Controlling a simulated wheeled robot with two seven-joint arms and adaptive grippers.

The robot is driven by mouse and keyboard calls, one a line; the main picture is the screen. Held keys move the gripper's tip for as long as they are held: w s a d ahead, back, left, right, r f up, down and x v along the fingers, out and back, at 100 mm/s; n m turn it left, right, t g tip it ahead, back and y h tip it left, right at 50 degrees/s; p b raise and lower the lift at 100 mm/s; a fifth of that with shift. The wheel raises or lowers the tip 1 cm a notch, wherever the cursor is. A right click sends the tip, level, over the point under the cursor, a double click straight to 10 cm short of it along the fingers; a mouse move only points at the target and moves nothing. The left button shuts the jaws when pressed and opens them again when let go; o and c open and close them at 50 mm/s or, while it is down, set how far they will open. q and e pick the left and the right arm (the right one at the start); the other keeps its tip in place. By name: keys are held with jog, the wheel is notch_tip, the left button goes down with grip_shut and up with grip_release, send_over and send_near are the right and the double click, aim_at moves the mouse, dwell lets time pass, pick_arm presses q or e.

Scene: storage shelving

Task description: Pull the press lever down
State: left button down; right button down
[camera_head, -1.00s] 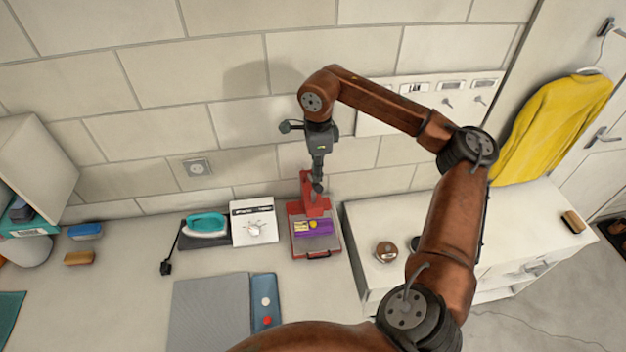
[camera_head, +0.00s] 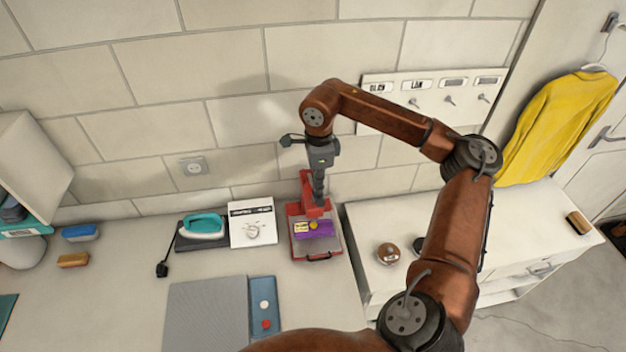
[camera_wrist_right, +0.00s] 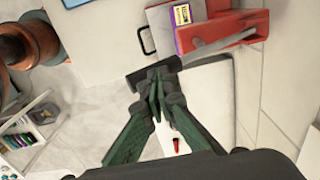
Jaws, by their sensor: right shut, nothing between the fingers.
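The red press (camera_head: 308,184) stands on the counter against the wall, with a grey base plate (camera_head: 325,251) and a purple and yellow piece (camera_head: 316,229) on it. My right gripper (camera_head: 319,198) points down in front of the red upright, its fingers shut and empty. In the right wrist view the shut fingertips (camera_wrist_right: 157,88) are at a dark crossbar (camera_wrist_right: 148,73), which looks like the lever's handle; whether they touch it I cannot tell. The red press body (camera_wrist_right: 225,35) is beyond it. My gripper partly hides the lever in the head view. My left gripper is out of view.
A white dial box (camera_head: 252,224) and a teal iron (camera_head: 203,226) stand left of the press. A white cabinet (camera_head: 470,225) with a round brown item (camera_head: 388,253) is on the right. A key rack (camera_head: 430,100) hangs behind my arm.

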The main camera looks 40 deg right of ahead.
notch_tip(320, 180, down, 7)
jog(key=s+b, duration=0.2)
jog(key=b, duration=0.2)
jog(key=shift+a+b, duration=0.4)
jog(key=shift+a, duration=0.05)
dwell(0.6)
jog(key=shift+r, duration=0.1)
notch_tip(320, 180, up, 17)
jog(key=p, duration=1.1)
jog(key=shift+p, duration=0.35)
jog(key=shift+w, duration=0.1)
